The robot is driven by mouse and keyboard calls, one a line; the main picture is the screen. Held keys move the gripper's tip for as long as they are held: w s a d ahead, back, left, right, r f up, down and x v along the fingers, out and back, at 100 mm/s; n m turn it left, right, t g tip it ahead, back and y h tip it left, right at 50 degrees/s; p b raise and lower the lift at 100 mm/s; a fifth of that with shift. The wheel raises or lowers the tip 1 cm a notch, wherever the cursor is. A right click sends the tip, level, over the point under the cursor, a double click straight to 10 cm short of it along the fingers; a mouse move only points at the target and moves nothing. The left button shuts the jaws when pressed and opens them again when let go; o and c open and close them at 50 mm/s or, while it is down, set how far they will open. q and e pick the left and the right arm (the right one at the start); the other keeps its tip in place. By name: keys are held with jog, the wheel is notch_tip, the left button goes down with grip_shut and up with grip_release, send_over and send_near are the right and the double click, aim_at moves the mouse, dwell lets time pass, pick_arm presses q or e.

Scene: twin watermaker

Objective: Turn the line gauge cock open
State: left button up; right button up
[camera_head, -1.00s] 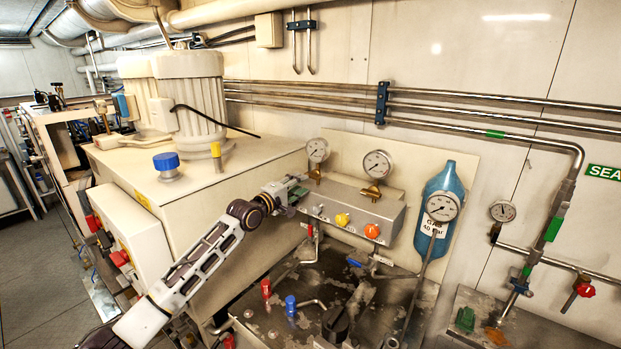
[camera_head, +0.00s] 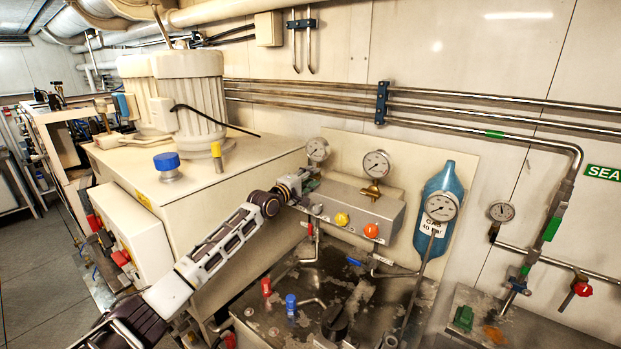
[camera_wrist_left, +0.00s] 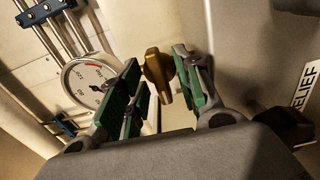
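A brass gauge cock (camera_wrist_left: 158,76) with a flat handle shows in the left wrist view between the green-padded fingers of my left gripper (camera_wrist_left: 157,88). The fingers are open, one on each side of it, with gaps; I see no grip on it. Its round white dial gauge (camera_wrist_left: 88,82) is beside it on the left. In the head view my left gripper (camera_head: 309,184) is at the left end of the grey gauge box, just below the left gauge (camera_head: 317,150), and hides the cock there. My right gripper is not in view.
The grey gauge box (camera_head: 360,203) carries a yellow knob (camera_head: 342,219) and an orange knob (camera_head: 371,230). A second gauge (camera_head: 377,164) with a brass cock (camera_head: 372,191) stands to the right. A blue cylinder (camera_head: 442,186) hangs beyond. The cream cabinet (camera_head: 235,190) is close on the left.

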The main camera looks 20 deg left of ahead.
pick_arm(q)
jog(key=shift+w, duration=0.1)
dwell(0.3)
jog(key=c, duration=0.7)
grip_shut()
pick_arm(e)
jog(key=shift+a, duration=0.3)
